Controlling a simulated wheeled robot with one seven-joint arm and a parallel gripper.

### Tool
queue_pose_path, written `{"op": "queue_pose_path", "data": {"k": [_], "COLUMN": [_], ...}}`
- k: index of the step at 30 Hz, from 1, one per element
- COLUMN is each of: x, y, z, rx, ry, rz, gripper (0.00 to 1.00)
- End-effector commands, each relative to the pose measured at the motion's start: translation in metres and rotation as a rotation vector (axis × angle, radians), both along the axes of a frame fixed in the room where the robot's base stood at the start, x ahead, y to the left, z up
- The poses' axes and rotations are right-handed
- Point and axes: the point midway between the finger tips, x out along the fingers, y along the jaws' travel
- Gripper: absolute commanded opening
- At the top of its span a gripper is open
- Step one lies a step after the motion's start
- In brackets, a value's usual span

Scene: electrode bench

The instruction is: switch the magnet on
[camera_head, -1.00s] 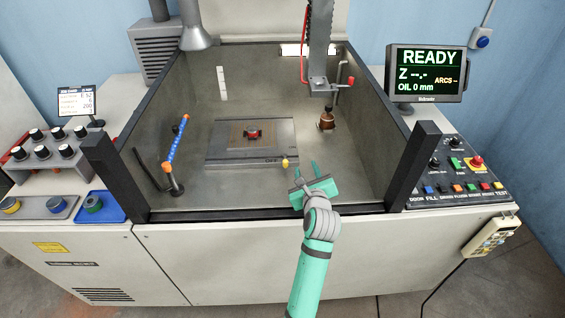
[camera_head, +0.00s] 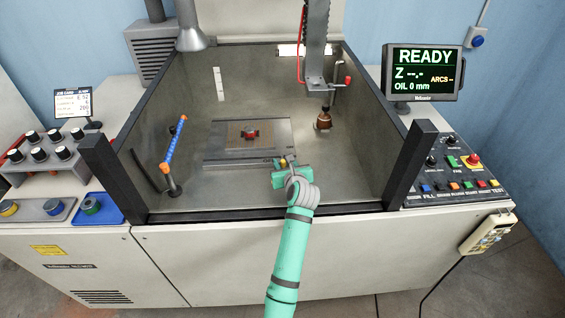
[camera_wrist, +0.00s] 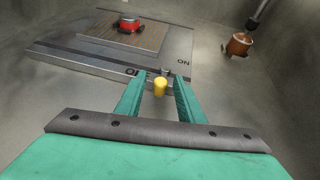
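The magnet is a flat grey plate (camera_head: 225,152) on the tank floor, with a brown grid on top. Its front edge shows in the wrist view (camera_wrist: 90,58), with the marks "ON" at the right and "OFF", partly covered, nearer the middle. A yellow-tipped lever (camera_wrist: 160,86) sticks out from that front edge by the "OFF" mark. My gripper (camera_wrist: 155,90) is open, its two green fingers on either side of the yellow knob with gaps showing. In the head view my gripper (camera_head: 285,168) is at the plate's front right corner and partly hides the lever.
A red and dark piece (camera_head: 250,134) sits on the plate. A copper-coloured part (camera_head: 323,121) hangs or stands to the right. An orange-tipped blue hose (camera_head: 175,145) rises at the left. The tank's front rim and dark corner posts (camera_head: 415,165) surround the space.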

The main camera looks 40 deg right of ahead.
Motion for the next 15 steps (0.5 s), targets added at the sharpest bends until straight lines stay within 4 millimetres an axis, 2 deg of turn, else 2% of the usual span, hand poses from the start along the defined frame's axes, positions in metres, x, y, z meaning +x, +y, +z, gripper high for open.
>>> {"op": "queue_pose_path", "data": {"k": [6,14,15], "x": [0.01,0.0106,0.0106], "y": [-0.0044,-0.0042,-0.0041], "z": [-0.0042,-0.0045,-0.0045], "rx": [0.0,-0.001,-0.001], "ry": [0.0,-0.001,-0.001], "rz": [-0.001,0.0,0.0], "gripper": [0.35,0.35,0.25]}}
